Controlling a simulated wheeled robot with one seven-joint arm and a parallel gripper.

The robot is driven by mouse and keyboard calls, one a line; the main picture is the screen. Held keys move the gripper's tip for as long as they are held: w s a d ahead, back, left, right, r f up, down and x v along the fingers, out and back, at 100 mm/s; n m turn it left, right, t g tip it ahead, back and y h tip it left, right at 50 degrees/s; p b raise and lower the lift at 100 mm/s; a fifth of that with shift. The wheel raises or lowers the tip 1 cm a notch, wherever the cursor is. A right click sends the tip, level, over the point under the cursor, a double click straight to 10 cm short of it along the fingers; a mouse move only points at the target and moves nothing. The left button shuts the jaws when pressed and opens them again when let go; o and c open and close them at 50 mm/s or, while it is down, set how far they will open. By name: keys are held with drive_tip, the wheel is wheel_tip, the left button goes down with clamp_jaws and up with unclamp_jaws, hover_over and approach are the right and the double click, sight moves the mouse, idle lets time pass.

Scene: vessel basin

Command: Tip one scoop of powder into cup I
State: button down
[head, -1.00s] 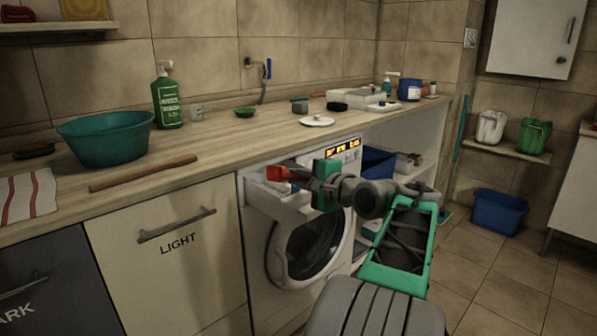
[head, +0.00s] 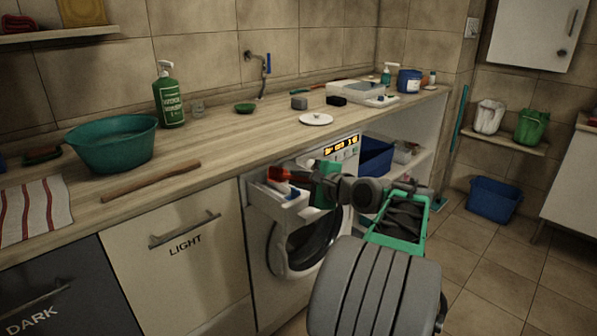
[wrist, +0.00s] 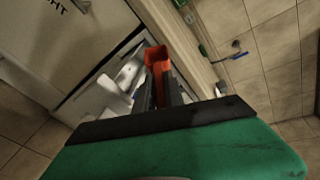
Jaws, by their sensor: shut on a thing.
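My gripper (head: 304,177) is shut on a red scoop (head: 279,174), at the front of the washing machine. The scoop is above the pulled-out white detergent drawer (head: 272,203). In the wrist view the scoop (wrist: 157,58) sits between the dark fingers (wrist: 160,92), with the drawer (wrist: 118,92) to its left. A blue part (head: 292,192) shows inside the drawer below the gripper. I cannot see powder in the scoop, and I cannot make out a mark I on any drawer cup.
The wooden countertop (head: 225,150) runs just behind the drawer. On it are a white round lid (head: 316,119), a teal basin (head: 110,150), a green bottle (head: 168,100) and a wooden stick (head: 150,182). The washer door (head: 300,245) is below.

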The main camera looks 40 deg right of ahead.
drive_tip(key=shift+w+d+r+m+g+y+p, duration=0.2)
drive_tip(key=shift+r+m+p, duration=0.5)
drive_tip(key=shift+p, duration=2.4)
drive_tip(key=shift+s+a+r+m+g+y+p, duration=0.1)
drive_tip(key=shift+r+m+g+y+p, duration=0.4)
drive_tip(key=shift+p, duration=2.55)
wheel_tip(320, 180, up, 2)
drive_tip(key=m+p, duration=0.2)
drive_tip(key=p, duration=0.9)
drive_tip(key=shift+d+m+g+y, duration=0.15)
drive_tip(key=shift+m+g+y, duration=0.15)
drive_tip(key=shift+m+y, duration=0.1)
drive_tip(key=r+m+p, duration=0.1)
drive_tip(key=p, duration=0.2)
drive_tip(key=shift+y+p, duration=0.3)
drive_tip(key=shift+p, duration=0.05)
drive_tip(key=r+m+p, duration=0.1)
drive_tip(key=p, duration=0.3)
drive_tip(key=m+y+p, duration=0.1)
drive_tip(key=p, duration=0.2)
drive_tip(key=shift+w+d+r+g+p, duration=0.15)
drive_tip(key=shift+d+r+g+p, duration=0.1)
drive_tip(key=shift+r+g+p, duration=0.15)
drive_tip(key=shift+d+r+m+y+p, duration=0.1)
drive_tip(key=shift+m+y+p, duration=0.25)
drive_tip(key=shift+p, duration=0.2)
